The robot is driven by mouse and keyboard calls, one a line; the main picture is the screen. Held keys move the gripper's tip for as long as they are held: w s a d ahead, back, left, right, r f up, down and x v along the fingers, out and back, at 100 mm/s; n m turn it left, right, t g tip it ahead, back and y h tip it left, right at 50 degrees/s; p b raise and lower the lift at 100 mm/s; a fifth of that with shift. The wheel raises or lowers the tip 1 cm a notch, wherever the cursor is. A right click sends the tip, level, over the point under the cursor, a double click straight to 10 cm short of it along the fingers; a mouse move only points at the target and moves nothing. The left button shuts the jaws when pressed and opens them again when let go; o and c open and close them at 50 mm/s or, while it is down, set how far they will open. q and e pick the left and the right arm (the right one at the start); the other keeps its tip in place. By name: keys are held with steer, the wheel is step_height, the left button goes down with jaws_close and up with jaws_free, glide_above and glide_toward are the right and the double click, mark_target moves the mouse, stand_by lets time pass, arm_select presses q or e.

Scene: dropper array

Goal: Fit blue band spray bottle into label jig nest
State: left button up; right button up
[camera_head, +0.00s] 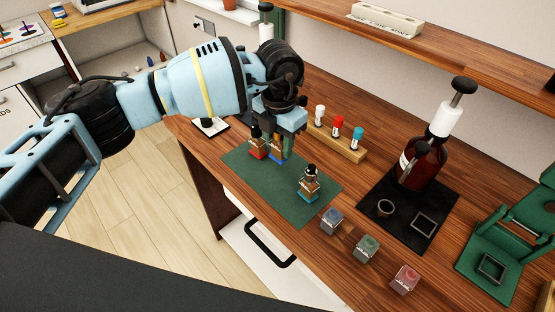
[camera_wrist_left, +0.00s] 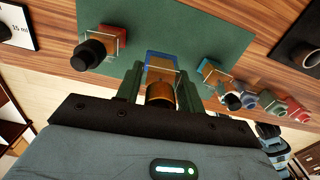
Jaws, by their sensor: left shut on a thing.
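My left gripper (camera_head: 279,140) is shut on the blue band spray bottle (camera_head: 277,158), a small amber square bottle over the green mat. In the left wrist view the blue band spray bottle (camera_wrist_left: 160,70) sits between the two fingers (camera_wrist_left: 160,88), its blue band and copper-coloured neck showing. Its base is at or very near the mat; I cannot tell if it touches. The label jig (camera_head: 513,245) is a green stand at the far right, with a dark square nest (camera_head: 491,268) on its base. The nest looks empty. My right gripper is not in view.
A red band bottle (camera_head: 257,146) stands close left of the gripper and a teal band bottle (camera_head: 309,186) to its right, both on the green mat (camera_head: 240,160). A brown pump bottle (camera_head: 425,158) and several small jars (camera_head: 366,248) lie between mat and jig. A wooden rack (camera_head: 345,146) stands behind.

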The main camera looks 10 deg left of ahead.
arm_select(q)
steer(key=shift+s, duration=0.1)
stand_by(0.3)
steer(key=shift+s+a+m, duration=0.35)
steer(key=shift+a+m, duration=0.15)
steer(key=shift+m, duration=0.6)
steer(key=s+a+m, duration=0.1)
steer(key=s+m, duration=0.1)
steer(key=m, duration=0.2)
steer(key=s+a+m, duration=0.2)
steer(key=m, duration=0.3)
steer(key=s+a+m, duration=0.2)
steer(key=m, duration=0.2)
steer(key=shift+a+f+m, duration=0.1)
steer(key=shift+f+m, duration=0.2)
steer(key=shift+f, duration=0.1)
steer(key=s+a+m, duration=0.4)
steer(key=s+m, duration=0.4)
steer(key=m, duration=0.6)
steer(key=shift+a+f, duration=0.15)
steer(key=shift+a, duration=0.1)
steer(key=shift+s+d, duration=0.1)
steer(key=shift+s, duration=0.05)
